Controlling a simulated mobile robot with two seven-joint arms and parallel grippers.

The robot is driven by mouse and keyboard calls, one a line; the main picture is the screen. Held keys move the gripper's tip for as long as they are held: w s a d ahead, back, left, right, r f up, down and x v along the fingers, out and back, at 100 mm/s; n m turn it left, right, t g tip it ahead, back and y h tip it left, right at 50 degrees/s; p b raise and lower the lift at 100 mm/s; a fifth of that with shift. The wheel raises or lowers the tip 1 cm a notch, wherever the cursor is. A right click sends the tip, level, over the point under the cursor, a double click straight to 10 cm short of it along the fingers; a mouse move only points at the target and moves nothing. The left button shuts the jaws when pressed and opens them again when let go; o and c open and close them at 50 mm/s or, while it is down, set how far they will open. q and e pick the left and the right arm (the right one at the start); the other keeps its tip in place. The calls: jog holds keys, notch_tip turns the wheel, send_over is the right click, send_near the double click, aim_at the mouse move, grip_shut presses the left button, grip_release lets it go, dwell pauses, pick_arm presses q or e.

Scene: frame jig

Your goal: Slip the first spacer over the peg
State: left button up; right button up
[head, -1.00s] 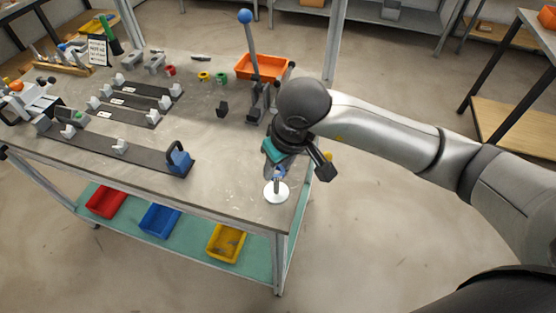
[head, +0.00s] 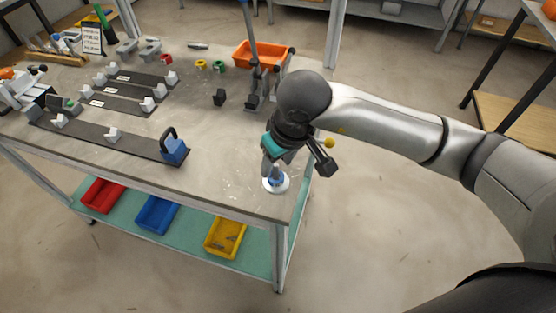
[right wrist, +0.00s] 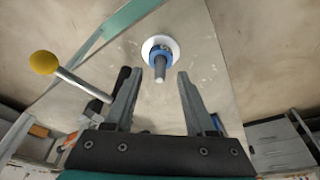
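A peg stands upright on a round white base (head: 277,187) near the table's front right corner. A blue spacer (head: 276,181) is around the peg, low down near the base. In the right wrist view the blue spacer (right wrist: 161,50) rings the grey peg (right wrist: 160,69), whose tip stands clear of it, over the white base (right wrist: 149,43). My right gripper (head: 274,165) is just above the peg. In the right wrist view its fingers (right wrist: 159,74) are spread on either side of the peg, apart from the spacer. My left gripper is out of view.
Red (head: 165,59), yellow (head: 201,65) and green (head: 219,66) small rings lie at the back of the table. An orange bin (head: 263,56) and an upright lever clamp stand behind my right gripper. Dark jig strips (head: 105,139) fill the left. Bare tabletop lies left of the peg.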

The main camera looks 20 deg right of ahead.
jog(key=o, duration=0.3)
jog(key=p+v, duration=0.1)
jog(key=v, duration=1.4)
jog(key=shift+r, duration=0.15)
